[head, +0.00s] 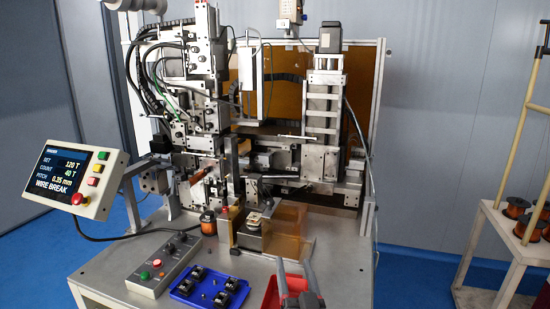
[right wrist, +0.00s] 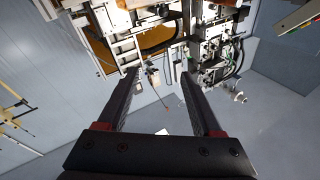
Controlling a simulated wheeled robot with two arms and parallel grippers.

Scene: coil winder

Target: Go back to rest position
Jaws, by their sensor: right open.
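My right gripper (head: 296,268) shows at the bottom of the head view, in front of the coil winder (head: 210,110). Its two grey fingers point up and stand apart. In the right wrist view my right gripper (right wrist: 158,74) is open, with nothing between its dark fingers. The machine appears beyond the fingertips there, apart from them. My left gripper does not show in either view.
A blue tray (head: 178,292) with several black parts lies on the machine table (head: 95,272). A red tray (head: 268,299) is partly hidden by my gripper. A button box (head: 150,270) stands left, below the display (head: 70,170) reading WIRE BREAK. A spool rack (head: 490,205) stands right.

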